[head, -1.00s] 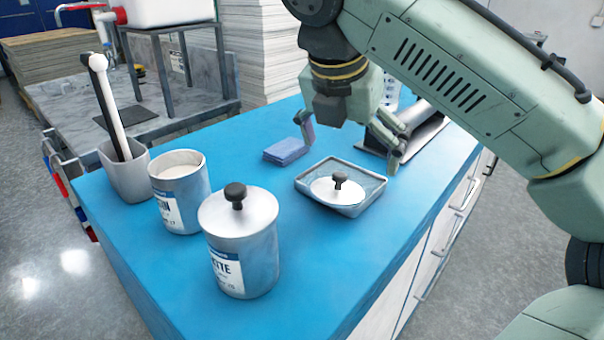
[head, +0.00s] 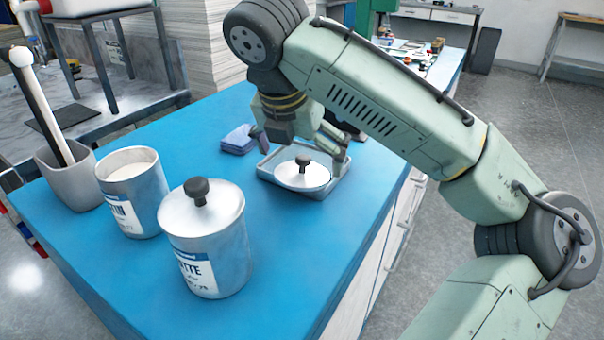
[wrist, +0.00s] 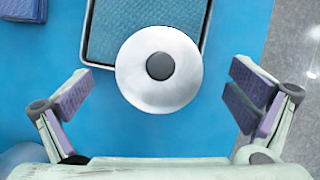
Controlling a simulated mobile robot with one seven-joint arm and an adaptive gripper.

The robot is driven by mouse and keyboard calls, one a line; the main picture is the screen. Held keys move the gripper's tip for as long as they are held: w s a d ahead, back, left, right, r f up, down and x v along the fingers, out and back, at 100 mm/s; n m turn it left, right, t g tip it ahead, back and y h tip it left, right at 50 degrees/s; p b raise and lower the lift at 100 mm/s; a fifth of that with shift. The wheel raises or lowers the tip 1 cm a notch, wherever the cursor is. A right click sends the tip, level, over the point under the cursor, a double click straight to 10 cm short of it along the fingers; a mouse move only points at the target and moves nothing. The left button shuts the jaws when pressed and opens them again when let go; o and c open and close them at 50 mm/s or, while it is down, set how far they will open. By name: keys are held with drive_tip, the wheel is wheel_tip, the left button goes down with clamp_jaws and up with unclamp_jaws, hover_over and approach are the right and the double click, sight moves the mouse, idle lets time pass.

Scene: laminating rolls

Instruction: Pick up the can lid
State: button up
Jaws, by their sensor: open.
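The can lid (head: 318,176) is a round silver disc with a black knob (head: 303,162). My gripper (head: 300,150) is open above the tray, fingers pointing down. In the wrist view the spread fingers of my gripper (wrist: 160,97) are left and right of the lid, apart from it. Nothing is between them in contact.
A silver can with its own knobbed lid (head: 212,250) stands in front on the blue counter (head: 270,250). An open can with pale contents (head: 135,195) and a grey pot (head: 75,180) stand left. Folded blue cloths (head: 238,139) lie left of the tray.

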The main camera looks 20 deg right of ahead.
sight(303, 169)
drive_tip(key=x, duration=0.2)
drive_tip(key=shift+w+d+f, duration=0.1)
drive_tip(key=shift+w+f, duration=0.05)
drive_tip(key=shift+f, duration=0.2)
drive_tip(key=shift+c, duration=0.2)
drive_tip(key=c, duration=0.9)
drive_tip(key=shift+r, duration=0.15)
